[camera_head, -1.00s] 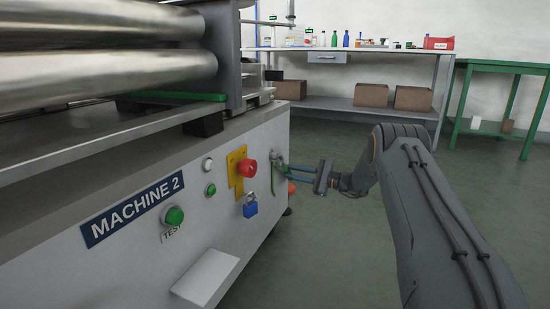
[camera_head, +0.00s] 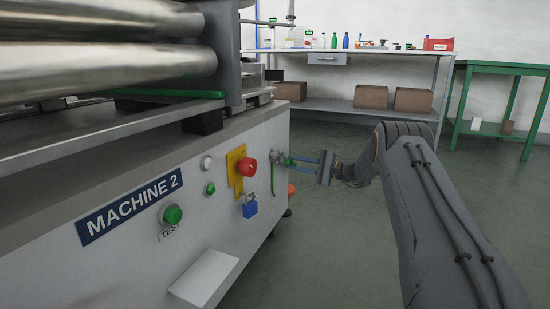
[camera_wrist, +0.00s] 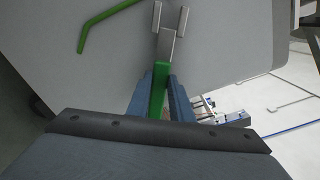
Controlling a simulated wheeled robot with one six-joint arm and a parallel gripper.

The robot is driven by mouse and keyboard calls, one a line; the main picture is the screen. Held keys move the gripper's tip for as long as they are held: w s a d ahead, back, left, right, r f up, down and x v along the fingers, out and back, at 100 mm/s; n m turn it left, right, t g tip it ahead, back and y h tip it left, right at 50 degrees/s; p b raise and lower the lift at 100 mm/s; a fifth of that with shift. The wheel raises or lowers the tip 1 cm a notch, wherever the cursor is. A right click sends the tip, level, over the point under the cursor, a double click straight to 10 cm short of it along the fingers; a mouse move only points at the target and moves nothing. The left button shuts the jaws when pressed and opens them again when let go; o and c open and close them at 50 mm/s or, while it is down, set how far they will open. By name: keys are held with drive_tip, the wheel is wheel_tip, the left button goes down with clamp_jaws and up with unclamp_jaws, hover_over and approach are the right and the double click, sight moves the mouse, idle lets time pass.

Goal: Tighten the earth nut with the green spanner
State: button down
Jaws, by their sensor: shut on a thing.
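My gripper (camera_head: 292,161) is shut on the green spanner (camera_wrist: 159,88), close beside the front panel of Machine 2 (camera_head: 135,205). In the wrist view the spanner's green handle sits between my two blue-grey fingers (camera_wrist: 160,95). Its grey open-ended head points away from my gripper, with nothing seen between its prongs. A bent green lead (camera_wrist: 97,24) lies to the left of the head; it also hangs on the panel in the head view (camera_head: 272,180). I cannot make out the earth nut; the small fittings by the spanner tip are too small to tell.
A red button on a yellow plate (camera_head: 238,175), a blue padlock (camera_head: 250,208) and a green button (camera_head: 172,215) are on the panel, left of my gripper. A bench (camera_head: 400,54) and a green table (camera_head: 500,66) stand behind. The floor between is clear.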

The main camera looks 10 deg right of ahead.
drive_tip(key=shift+r, duration=0.15)
drive_tip(key=shift+w+d+r+n, duration=0.15)
drive_tip(key=shift+w+r+n, duration=0.05)
drive_tip(key=shift+r+n, duration=0.35)
drive_tip(key=shift+w+d+r+n, duration=0.1)
drive_tip(key=shift+w+r+n, duration=0.05)
drive_tip(key=shift+r+n, duration=0.35)
drive_tip(key=shift+w+d+r+n, duration=0.15)
drive_tip(key=shift+w+r+n, duration=0.05)
drive_tip(key=shift+r+n, duration=0.35)
drive_tip(key=shift+r, duration=0.1)
drive_tip(key=shift+w+d+r+n, duration=0.1)
drive_tip(key=shift+w+r+n, duration=0.1)
drive_tip(key=shift+r+n, duration=1.5)
drive_tip(key=shift+r, duration=0.1)
drive_tip(key=shift+s+a+r+n+p, duration=0.15)
drive_tip(key=shift+r+n+p, duration=0.35)
drive_tip(key=shift+r+n, duration=0.35)
drive_tip(key=shift+s+a+r+n+p, duration=0.15)
drive_tip(key=shift+r+n+p, duration=0.45)
drive_tip(key=shift+r, duration=0.4)
drive_tip(key=shift+d, duration=0.1)
